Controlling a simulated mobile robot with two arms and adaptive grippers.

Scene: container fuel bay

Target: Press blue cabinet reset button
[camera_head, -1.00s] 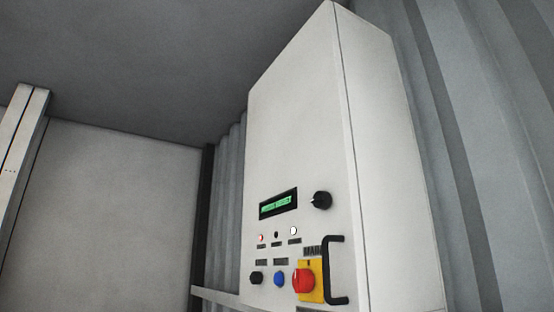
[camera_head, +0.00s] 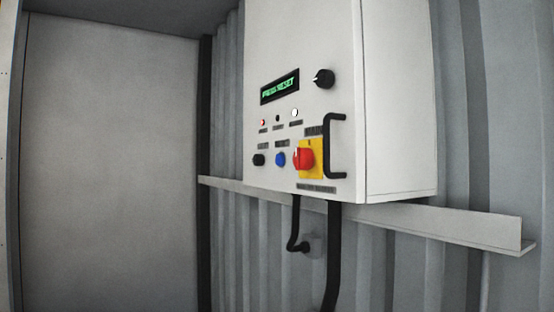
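A white control cabinet (camera_head: 308,50) hangs on the corrugated wall. Its blue button (camera_head: 280,159) sits low on the front face, between a black button (camera_head: 258,160) on the left and a red rotary switch (camera_head: 303,159) on a yellow plate on the right. A small display (camera_head: 279,87) above shows green text that seems to read "PRESS RESET". Neither of my grippers is in view.
A black handle (camera_head: 331,147) sticks out right of the red switch, and a black knob (camera_head: 324,78) is above. A metal rail (camera_head: 455,226) runs along the wall. Black cables (camera_head: 333,255) hang below the cabinet. The space before the buttons looks clear.

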